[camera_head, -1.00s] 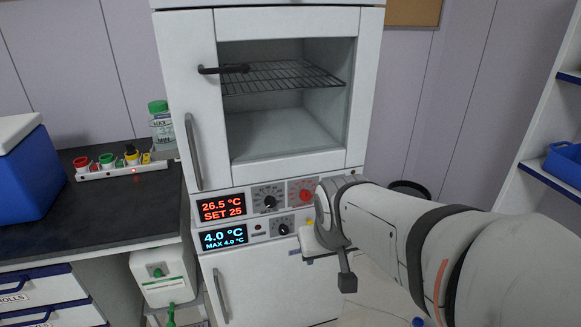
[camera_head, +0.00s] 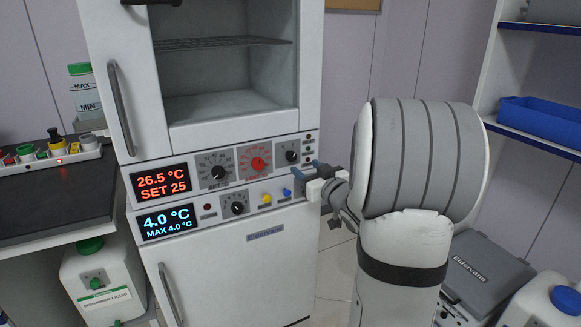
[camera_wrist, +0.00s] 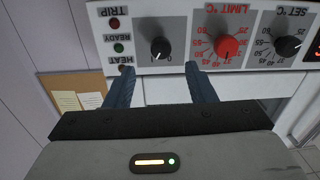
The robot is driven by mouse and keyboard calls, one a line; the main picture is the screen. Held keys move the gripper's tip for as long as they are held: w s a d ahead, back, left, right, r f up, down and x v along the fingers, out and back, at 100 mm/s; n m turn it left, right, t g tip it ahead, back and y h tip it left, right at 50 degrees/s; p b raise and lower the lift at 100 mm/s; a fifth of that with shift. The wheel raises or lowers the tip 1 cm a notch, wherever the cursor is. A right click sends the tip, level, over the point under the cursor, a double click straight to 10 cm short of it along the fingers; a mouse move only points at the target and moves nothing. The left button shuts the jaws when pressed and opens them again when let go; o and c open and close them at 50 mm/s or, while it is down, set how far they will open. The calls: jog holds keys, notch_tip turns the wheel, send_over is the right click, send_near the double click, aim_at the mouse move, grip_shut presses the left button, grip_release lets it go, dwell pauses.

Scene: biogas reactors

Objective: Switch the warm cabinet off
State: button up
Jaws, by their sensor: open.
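The warm cabinet (camera_head: 205,135) is the white upper unit with a glass door and a red display (camera_head: 162,184) reading 26.5 °C, SET 25. Its black rotary switch (camera_head: 292,156) is at the right of the panel, beside the red limit knob (camera_head: 257,164). In the wrist view, which is upside down, the switch (camera_wrist: 160,48) has a white pointer line; I cannot tell its setting surely. My gripper (camera_wrist: 160,68) is open and empty, its blue fingertips just short of the panel, one each side of the switch's line. I see no contact with the switch.
The set knob (camera_head: 218,172) is left of the limit knob. Below is the lower unit's blue display (camera_head: 167,221) with its own knob (camera_head: 235,208) and yellow and blue buttons. Indicator lamps (camera_wrist: 118,47) sit beside the switch. A dark bench (camera_head: 60,200) stands left.

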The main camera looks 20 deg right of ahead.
aim_at(293, 157)
jog(key=w, duration=0.7)
jog(key=shift+w+a+b, duration=0.15)
jog(key=shift+a+b, duration=0.2)
jog(key=shift+c, duration=0.2)
jog(key=c, duration=0.9)
